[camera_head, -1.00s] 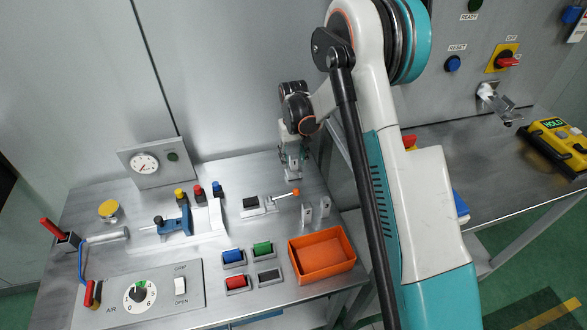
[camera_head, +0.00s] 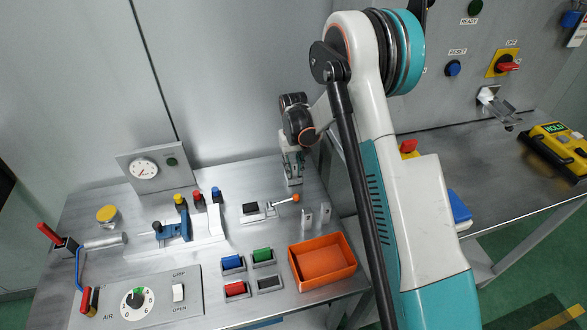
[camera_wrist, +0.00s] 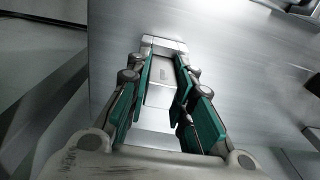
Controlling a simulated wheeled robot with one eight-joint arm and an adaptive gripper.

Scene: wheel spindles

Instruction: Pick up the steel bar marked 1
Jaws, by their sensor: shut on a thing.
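My gripper (camera_head: 292,166) is at the back right of the left bench, pointing down behind the orange-tipped lever. In the wrist view its green-padded fingers (camera_wrist: 162,80) are closed on a grey steel bar (camera_wrist: 161,76) lying between them. A pale metal end piece shows past the fingertips. The bar's lower end (camera_head: 293,182) shows in the head view just below the fingers. I cannot read a number on it, nor tell whether it touches the bench. Two other small upright steel pieces (camera_head: 307,218) (camera_head: 325,212) stand in front of the lever.
An orange tray (camera_head: 322,279) lies at the bench's front right. The lever with an orange knob (camera_head: 296,198) is close in front of my gripper. Coloured blocks (camera_head: 233,263), a blue clamp (camera_head: 175,227) and a gauge panel (camera_head: 155,166) stand further left. The back wall is close behind.

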